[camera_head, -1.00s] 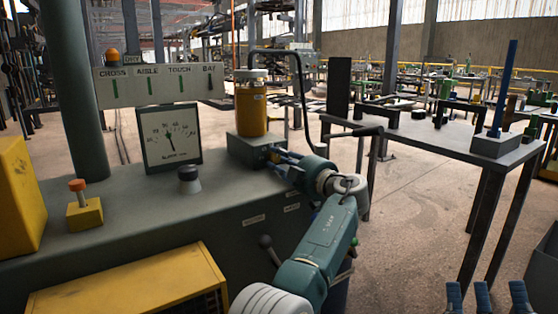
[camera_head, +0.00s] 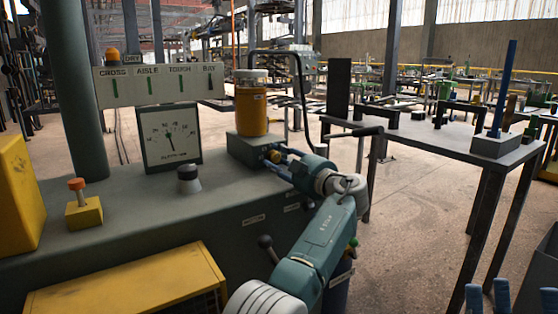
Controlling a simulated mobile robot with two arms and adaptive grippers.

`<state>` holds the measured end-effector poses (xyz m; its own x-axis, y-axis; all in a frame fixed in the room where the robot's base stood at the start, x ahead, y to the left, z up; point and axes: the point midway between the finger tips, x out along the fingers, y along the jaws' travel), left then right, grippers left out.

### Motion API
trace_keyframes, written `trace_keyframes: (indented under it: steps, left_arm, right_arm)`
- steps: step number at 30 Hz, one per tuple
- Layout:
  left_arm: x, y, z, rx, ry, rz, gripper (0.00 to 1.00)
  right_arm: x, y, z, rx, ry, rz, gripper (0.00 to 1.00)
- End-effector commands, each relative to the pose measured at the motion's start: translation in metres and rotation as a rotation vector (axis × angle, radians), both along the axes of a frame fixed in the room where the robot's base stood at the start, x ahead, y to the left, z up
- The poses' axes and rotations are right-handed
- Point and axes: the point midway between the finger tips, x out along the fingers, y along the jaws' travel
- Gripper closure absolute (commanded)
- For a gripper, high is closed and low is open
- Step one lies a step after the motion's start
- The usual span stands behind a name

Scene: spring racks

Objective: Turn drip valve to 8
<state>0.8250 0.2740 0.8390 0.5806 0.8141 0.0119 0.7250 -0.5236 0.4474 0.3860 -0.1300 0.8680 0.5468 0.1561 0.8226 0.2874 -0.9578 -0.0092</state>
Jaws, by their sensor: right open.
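A jar-like oiler (camera_head: 251,110) with a yellow body and pale cap stands on a grey block (camera_head: 240,146) on the bench. My right gripper (camera_head: 502,298) is open and empty at the bottom right, partly cut off.
A sign panel (camera_head: 160,85) stands behind the gauge. A dark knob (camera_head: 188,180) and a yellow block with an orange-topped button (camera_head: 84,211) are on the bench. A lever (camera_head: 266,242) sticks out in front. A grey table (camera_head: 440,140) stands right, across open floor.

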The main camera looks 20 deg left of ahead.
Motion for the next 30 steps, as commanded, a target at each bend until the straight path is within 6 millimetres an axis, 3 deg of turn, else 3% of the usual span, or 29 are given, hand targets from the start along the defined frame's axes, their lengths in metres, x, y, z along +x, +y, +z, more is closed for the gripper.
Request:
trace_keyframes:
  steps: [5,18,30]
  left_arm:
    - [-0.003,-0.006,-0.002,0.000,0.001,-0.001,0.65]
    - [-0.041,-0.057,-0.001,-0.001,0.001,0.000,0.65]
    - [-0.044,-0.061,-0.001,0.000,0.000,0.000,0.65]
  right_arm:
    - [0.000,0.000,0.000,0.000,0.000,-0.001,0.54]
    - [0.000,0.000,0.000,0.000,0.001,-0.001,0.54]
    - [0.000,0.000,0.000,-0.001,0.001,-0.001,0.54]
